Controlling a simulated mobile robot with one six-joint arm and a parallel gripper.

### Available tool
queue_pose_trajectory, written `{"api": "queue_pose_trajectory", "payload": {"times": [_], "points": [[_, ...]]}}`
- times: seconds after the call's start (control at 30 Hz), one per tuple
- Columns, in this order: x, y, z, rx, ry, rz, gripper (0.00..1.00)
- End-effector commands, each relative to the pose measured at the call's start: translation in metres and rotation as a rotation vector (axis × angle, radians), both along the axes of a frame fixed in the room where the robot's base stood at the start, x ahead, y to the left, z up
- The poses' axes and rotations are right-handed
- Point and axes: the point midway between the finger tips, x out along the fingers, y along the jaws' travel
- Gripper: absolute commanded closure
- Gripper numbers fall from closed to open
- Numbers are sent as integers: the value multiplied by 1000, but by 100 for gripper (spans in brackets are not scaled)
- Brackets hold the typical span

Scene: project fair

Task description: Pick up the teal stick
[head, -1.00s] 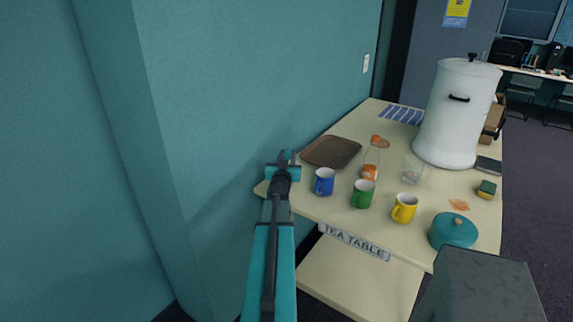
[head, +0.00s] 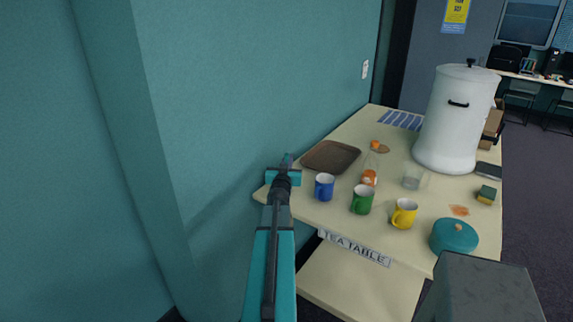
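I cannot make out a separate teal stick in the head view. The long teal and black shape in the lower middle is my own arm. My gripper (head: 286,162), at its far end, is small and seen from behind, beside the near left corner of the tea table (head: 320,212). Whether its fingers are open or shut does not show. I see nothing clearly held in it. The only other teal thing on the table is a round lidded pot (head: 455,236) at the near right.
Blue (head: 324,187), green (head: 362,200) and yellow (head: 403,214) mugs line the near edge. Behind them are a brown tray (head: 331,156), a bottle (head: 370,172), a glass (head: 414,178) and a tall white urn (head: 452,120). A teal wall (head: 230,90) stands close on the left.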

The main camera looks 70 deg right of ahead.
Motion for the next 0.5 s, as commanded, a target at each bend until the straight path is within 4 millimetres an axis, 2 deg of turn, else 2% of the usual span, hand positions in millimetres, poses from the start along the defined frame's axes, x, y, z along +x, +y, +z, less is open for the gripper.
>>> {"api": "queue_pose_trajectory", "payload": {"times": [0.17, 0.37, 0.5], "points": [[-1, 0, 24, -2, -1, -1, 100], [-1, 0, 62, -3, -2, -1, 100], [-1, 0, 78, -1, 0, -1, 100]]}}
